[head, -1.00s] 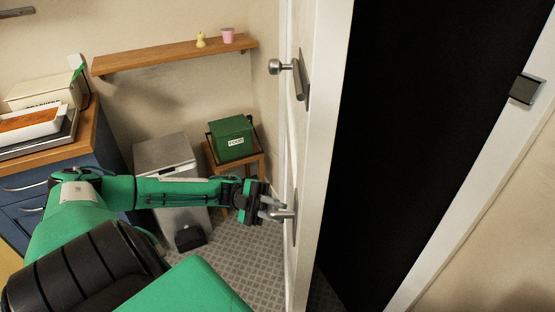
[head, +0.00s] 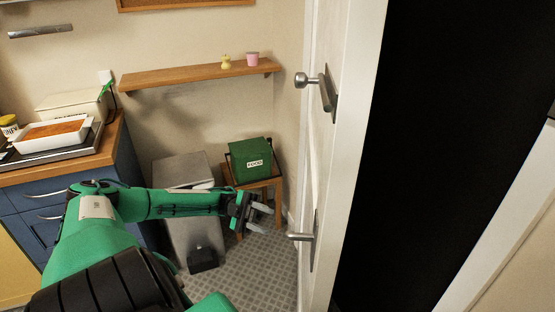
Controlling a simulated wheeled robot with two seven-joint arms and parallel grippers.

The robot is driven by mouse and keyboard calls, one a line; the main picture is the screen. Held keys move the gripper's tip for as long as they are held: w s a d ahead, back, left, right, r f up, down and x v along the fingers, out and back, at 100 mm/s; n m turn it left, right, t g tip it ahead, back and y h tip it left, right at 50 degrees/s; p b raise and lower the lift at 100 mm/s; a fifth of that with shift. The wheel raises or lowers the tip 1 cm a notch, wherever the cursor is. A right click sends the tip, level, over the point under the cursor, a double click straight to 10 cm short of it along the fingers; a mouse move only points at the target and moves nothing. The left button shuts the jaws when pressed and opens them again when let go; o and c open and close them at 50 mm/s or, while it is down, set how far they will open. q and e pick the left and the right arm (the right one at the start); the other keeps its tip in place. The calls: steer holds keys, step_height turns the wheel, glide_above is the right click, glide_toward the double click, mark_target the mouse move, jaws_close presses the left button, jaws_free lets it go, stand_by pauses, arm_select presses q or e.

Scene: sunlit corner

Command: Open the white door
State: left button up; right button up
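The white door (head: 352,160) stands ajar, seen nearly edge-on, with a dark opening to its right. It has a lower lever handle (head: 301,237) and an upper round knob (head: 302,80) on its left face. My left gripper (head: 262,218) is to the left of the lever handle, apart from it. Its fingers are spread, with nothing between them. My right gripper is not in view.
A green box (head: 250,160) sits on a small wooden stand behind my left gripper. A grey bin (head: 183,171) stands beside it, partly hidden by my arm. A blue cabinet (head: 38,222) is at left. A wooden shelf (head: 190,75) is on the wall. Tiled floor shows below the gripper.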

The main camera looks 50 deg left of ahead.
arm_select(q)
steer(key=shift+v, duration=1.25)
